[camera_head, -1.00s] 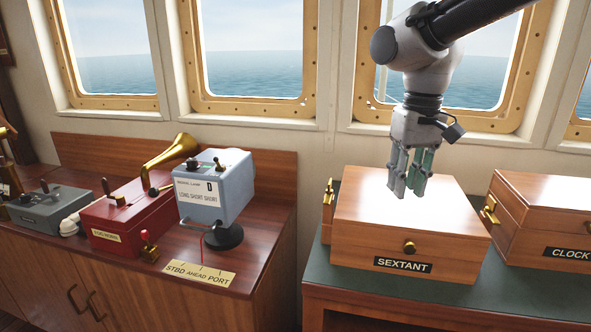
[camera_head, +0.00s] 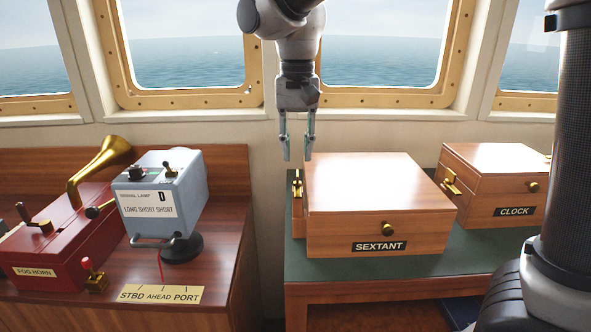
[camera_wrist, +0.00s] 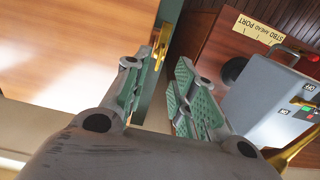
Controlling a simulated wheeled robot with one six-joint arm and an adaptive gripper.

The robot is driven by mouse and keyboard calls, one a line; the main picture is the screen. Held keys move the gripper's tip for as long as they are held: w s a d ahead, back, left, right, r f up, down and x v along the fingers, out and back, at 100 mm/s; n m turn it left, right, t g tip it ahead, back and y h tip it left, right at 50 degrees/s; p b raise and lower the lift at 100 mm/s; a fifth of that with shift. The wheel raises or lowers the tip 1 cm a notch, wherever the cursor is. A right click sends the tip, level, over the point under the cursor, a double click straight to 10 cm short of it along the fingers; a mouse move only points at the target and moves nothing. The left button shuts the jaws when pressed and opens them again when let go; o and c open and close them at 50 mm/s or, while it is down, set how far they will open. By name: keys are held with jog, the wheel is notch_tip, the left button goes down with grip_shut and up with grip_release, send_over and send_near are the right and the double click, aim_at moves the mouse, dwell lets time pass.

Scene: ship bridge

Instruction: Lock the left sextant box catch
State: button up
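The sextant box (camera_head: 350,190) is a closed wooden box with a "SEXTANT" label and a round brass knob on its front. Its brass catch (camera_head: 297,186) is on the box's left side, partly seen edge-on. My gripper (camera_head: 297,158) points down just above and behind the catch, near the box's left edge, with its fingers apart and nothing between them. In the wrist view my open gripper (camera_wrist: 158,88) has the brass catch (camera_wrist: 160,45) ahead of it, beyond the fingertips, and the box lid (camera_wrist: 75,50) to the left. Whether the catch is locked cannot be told.
A clock box (camera_head: 490,180) with its own brass catch stands to the right. A grey signal lamp (camera_head: 160,200) and a red fog horn box (camera_head: 75,235) stand on the left cabinet. A gap separates that cabinet from the green-topped table (camera_head: 400,266).

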aim_at(298, 184)
notch_tip(298, 184, down, 6)
jog(key=shift+r, duration=0.1)
grip_shut()
